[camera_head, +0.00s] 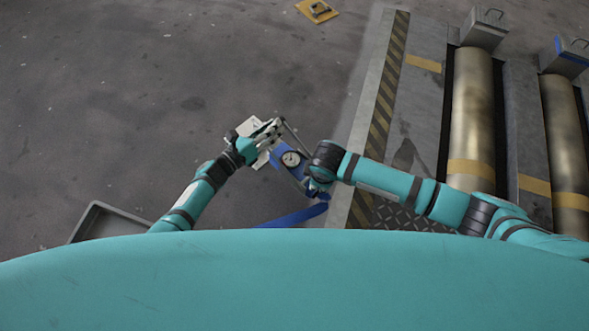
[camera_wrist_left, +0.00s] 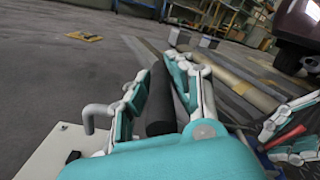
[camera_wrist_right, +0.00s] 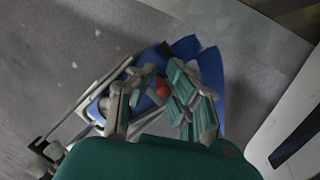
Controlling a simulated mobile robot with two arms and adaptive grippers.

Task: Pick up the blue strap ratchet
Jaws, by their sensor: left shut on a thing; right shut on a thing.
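The blue strap ratchet (camera_head: 279,161) is in the middle of the head view, with a metal frame and a round white dial on or beside its blue part. A loose blue strap (camera_head: 293,217) trails from it toward my body. My left gripper (camera_head: 270,137) is at its far end; in the left wrist view its fingers close around a black cylindrical grip (camera_wrist_left: 160,100). My right gripper (camera_head: 318,186) is at its near right side; in the right wrist view (camera_wrist_right: 160,95) its fingers close around a blue part with a red piece (camera_wrist_right: 162,87). The contact points are partly hidden.
A pale plate (camera_head: 250,128) lies by my left gripper. A grey tray (camera_head: 98,219) is at the lower left. The roller platform (camera_head: 372,110) with hazard stripes and metal rollers (camera_head: 472,110) fills the right. A yellow object (camera_head: 318,11) lies far back. The left floor is clear.

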